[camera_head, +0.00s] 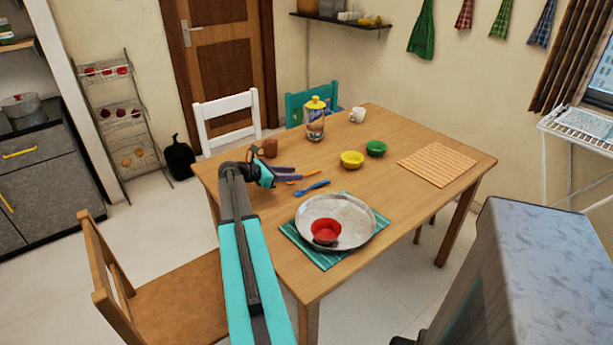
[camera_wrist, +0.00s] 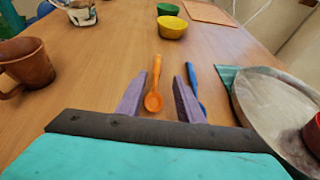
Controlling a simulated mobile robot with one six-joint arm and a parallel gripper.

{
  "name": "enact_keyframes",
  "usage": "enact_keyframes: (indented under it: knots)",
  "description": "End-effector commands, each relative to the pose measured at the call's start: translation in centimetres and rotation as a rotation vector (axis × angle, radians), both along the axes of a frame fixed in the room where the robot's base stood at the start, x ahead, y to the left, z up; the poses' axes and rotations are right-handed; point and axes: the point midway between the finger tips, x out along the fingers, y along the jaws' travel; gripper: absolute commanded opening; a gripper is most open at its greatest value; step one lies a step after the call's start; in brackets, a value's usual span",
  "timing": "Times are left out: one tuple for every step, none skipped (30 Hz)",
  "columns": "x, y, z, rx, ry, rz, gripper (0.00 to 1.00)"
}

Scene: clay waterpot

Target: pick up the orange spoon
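The orange spoon (camera_wrist: 154,92) lies on the wooden table, its bowl toward me and its handle pointing away. In the wrist view my gripper (camera_wrist: 157,85) is open, with its two purple fingers on either side of the spoon and gaps between. In the head view my gripper (camera_head: 284,174) is low over the table's left part, and the orange spoon (camera_head: 302,178) shows just beyond the fingers. I cannot tell the exact height of the fingers above the table. Nothing is held.
A blue spoon (camera_wrist: 194,86) lies just right of the right finger. A brown clay mug (camera_wrist: 24,64) stands to the left. A metal tray (camera_head: 361,226) with a red bowl (camera_head: 326,231) is at the right front. Yellow (camera_head: 352,160) and green (camera_head: 376,148) bowls stand farther back.

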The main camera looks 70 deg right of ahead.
Motion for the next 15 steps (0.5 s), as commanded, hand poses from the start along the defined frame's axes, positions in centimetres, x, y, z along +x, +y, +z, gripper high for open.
enact_keyframes:
  knots:
    - [-0.20, -0.34, -0.17, 0.000, 0.000, 0.000, 0.34]
    - [-0.30, -0.46, -0.25, 0.000, 0.000, 0.000, 0.34]
    - [-0.41, -0.57, -0.32, 0.000, 0.000, 0.000, 0.34]
    - [-0.47, -0.62, -0.37, 0.000, 0.000, 0.000, 0.34]
    - [-0.50, -0.65, -0.39, 0.000, 0.000, 0.000, 0.34]
    - [-0.52, -0.66, -0.40, 0.000, 0.000, 0.000, 0.34]
    - [-0.52, -0.66, -0.41, 0.000, 0.000, 0.000, 0.34]
    - [-0.50, -0.66, -0.41, 0.000, 0.000, 0.000, 0.34]
    - [-0.49, -0.64, -0.40, 0.000, 0.000, 0.001, 0.34]
    - [-0.49, -0.63, -0.40, 0.000, 0.000, 0.001, 0.34]
    - [-0.48, -0.63, -0.39, 0.000, 0.000, 0.001, 0.34]
    - [-0.46, -0.62, -0.40, 0.000, 0.000, 0.001, 0.34]
    - [-0.46, -0.62, -0.40, 0.000, 0.000, 0.001, 0.34]
    - [-0.47, -0.64, -0.41, 0.000, 0.000, 0.001, 0.34]
    - [-0.49, -0.70, -0.42, 0.000, 0.000, 0.001, 0.34]
